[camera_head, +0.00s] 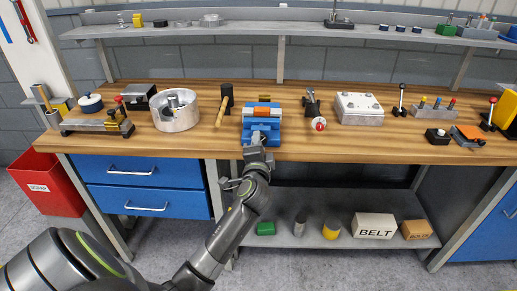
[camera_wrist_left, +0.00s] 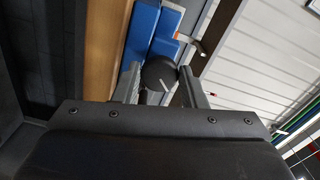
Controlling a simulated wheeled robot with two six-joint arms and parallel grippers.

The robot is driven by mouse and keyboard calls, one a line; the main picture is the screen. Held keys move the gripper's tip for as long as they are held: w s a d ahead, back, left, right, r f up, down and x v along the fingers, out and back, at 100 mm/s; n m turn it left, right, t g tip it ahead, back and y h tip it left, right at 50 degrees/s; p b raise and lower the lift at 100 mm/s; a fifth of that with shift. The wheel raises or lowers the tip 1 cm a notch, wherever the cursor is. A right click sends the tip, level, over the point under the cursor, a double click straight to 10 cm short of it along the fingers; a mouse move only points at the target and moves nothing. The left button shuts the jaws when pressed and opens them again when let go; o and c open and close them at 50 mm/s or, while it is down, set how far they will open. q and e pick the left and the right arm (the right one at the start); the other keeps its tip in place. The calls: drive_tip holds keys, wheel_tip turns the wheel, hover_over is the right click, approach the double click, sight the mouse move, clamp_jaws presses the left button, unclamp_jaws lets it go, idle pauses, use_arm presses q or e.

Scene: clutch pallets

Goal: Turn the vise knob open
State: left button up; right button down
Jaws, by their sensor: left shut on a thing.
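The blue vise (camera_head: 262,119) stands on the wooden bench near its front edge, with an orange piece (camera_head: 262,112) between its jaws. My left gripper (camera_head: 257,146) is at the vise's front. In the left wrist view the round dark vise knob (camera_wrist_left: 159,74), with a pale line on its face, sits between the two fingers of my left gripper (camera_wrist_left: 158,85), which are shut on it. The blue vise body (camera_wrist_left: 150,35) shows behind the knob. In the head view the knob is hidden by the gripper. My right gripper is in neither view.
A mallet (camera_head: 224,104) and a round metal housing (camera_head: 176,110) lie left of the vise. A small part with a red knob (camera_head: 318,124) and a white plate block (camera_head: 359,108) stand to its right. A shelf (camera_head: 335,232) with boxes is below the bench.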

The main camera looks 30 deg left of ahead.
use_arm(q)
drive_tip(key=n+b, duration=0.3)
drive_tip(key=n, duration=0.5)
drive_tip(key=shift+d+f+n+b, duration=0.1)
drive_tip(key=shift+f+n+b, duration=0.05)
drive_tip(key=shift+n+b, duration=0.15)
idle(0.5)
drive_tip(key=o, duration=1)
drive_tip(key=shift+w, duration=0.1)
